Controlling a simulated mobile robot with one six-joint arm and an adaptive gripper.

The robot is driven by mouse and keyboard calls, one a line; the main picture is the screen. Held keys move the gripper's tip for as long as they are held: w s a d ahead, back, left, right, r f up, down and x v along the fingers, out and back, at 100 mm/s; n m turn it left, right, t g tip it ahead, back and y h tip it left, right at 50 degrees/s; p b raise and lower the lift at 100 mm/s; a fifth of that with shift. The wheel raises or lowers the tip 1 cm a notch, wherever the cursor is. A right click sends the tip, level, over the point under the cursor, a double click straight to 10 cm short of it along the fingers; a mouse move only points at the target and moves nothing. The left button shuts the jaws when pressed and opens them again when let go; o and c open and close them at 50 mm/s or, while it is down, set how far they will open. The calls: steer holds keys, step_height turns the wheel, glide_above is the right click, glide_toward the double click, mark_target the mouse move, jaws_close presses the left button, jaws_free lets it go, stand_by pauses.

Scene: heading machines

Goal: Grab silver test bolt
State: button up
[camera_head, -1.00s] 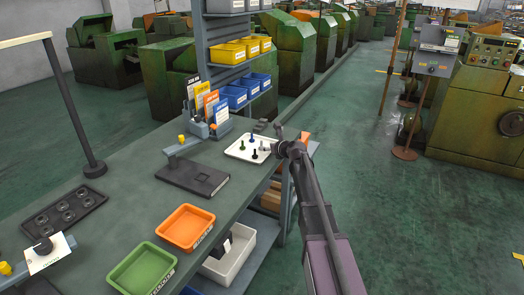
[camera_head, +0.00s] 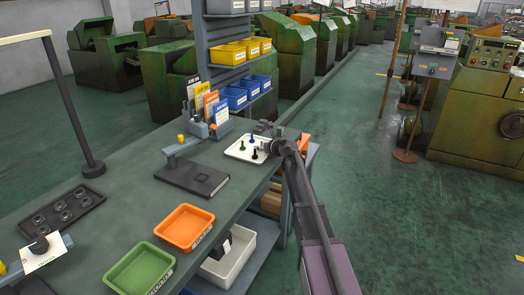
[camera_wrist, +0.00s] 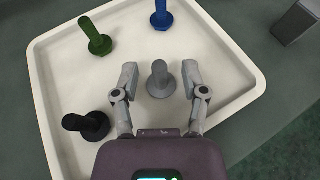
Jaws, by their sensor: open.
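The silver bolt (camera_wrist: 160,80) stands head-down on the white tray (camera_wrist: 45,95) in the wrist view. My gripper (camera_wrist: 160,78) is open, with one finger on each side of the silver bolt and a gap visible on both sides. A green bolt (camera_wrist: 95,37) and a blue bolt (camera_wrist: 161,15) stand farther back in the tray. A black bolt (camera_wrist: 88,124) stands at the near left. In the head view my gripper (camera_head: 266,132) is over the right part of the tray (camera_head: 236,154), and it hides the silver bolt there.
The tray lies on the green workbench (camera_head: 130,215) near its right edge. A dark book-like case (camera_head: 193,178), an orange bin (camera_head: 185,227) and a green bin (camera_head: 141,268) lie nearer. A card holder (camera_head: 208,128) and a shelf rack with blue bins (camera_head: 233,97) stand behind.

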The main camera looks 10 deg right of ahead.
steer(key=shift+w, duration=0.1)
stand_by(0.5)
jaws_close()
